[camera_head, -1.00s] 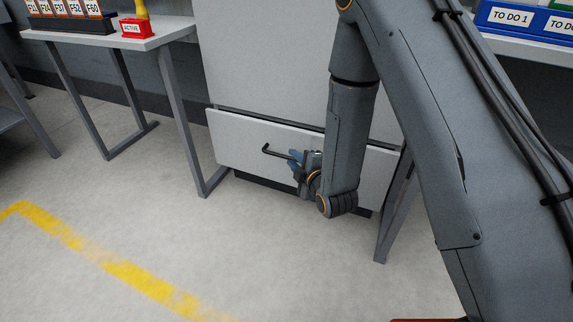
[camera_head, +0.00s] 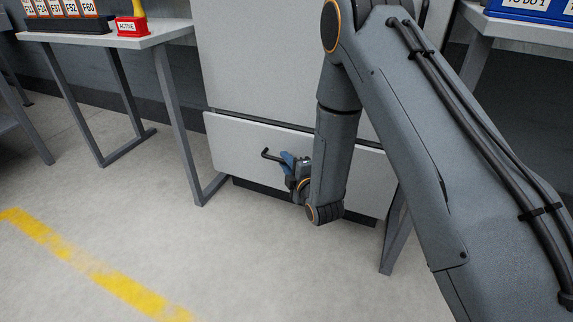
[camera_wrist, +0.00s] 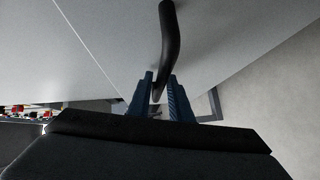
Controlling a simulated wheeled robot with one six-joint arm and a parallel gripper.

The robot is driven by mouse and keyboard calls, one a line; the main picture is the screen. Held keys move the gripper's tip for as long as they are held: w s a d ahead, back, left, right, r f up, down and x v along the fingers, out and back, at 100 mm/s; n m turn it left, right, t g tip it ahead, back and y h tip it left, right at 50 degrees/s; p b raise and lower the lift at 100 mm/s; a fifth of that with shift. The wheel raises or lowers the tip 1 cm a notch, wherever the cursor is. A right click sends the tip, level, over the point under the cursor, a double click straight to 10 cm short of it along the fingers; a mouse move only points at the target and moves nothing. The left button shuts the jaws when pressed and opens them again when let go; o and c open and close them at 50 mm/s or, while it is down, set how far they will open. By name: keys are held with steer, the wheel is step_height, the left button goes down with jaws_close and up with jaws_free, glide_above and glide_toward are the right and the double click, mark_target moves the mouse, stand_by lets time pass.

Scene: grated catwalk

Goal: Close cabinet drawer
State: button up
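The cabinet drawer (camera_head: 235,155) is the low, light grey front panel at the bottom of the cabinet. It stands out from the cabinet body, with a dark gap along its top edge. Its black bar handle (camera_head: 267,154) shows left of my gripper (camera_head: 285,159). In the wrist view the handle (camera_wrist: 168,40) runs down from the top toward the blue fingers of my gripper (camera_wrist: 160,82). The fingers stand apart, one on each side of the handle's line. Whether they touch it I cannot tell. My arm hides the right part of the drawer.
The tall grey cabinet (camera_head: 255,60) rises above the drawer. A table (camera_head: 120,38) with a red bin (camera_head: 132,27) stands at the left, its leg close to the drawer's left side. Another table (camera_head: 482,20) with blue bins stands at the right. The floor in front is clear, with a yellow line (camera_head: 90,268).

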steer(key=shift+c, duration=0.2)
jaws_close()
steer(key=w, duration=0.2)
steer(key=w+d, duration=0.1)
steer(key=w, duration=0.1)
steer(key=shift+d+r, duration=0.1)
steer(key=shift+d, duration=0.05)
steer(key=shift+o, duration=0.2)
jaws_free()
steer(key=shift+d, duration=0.1)
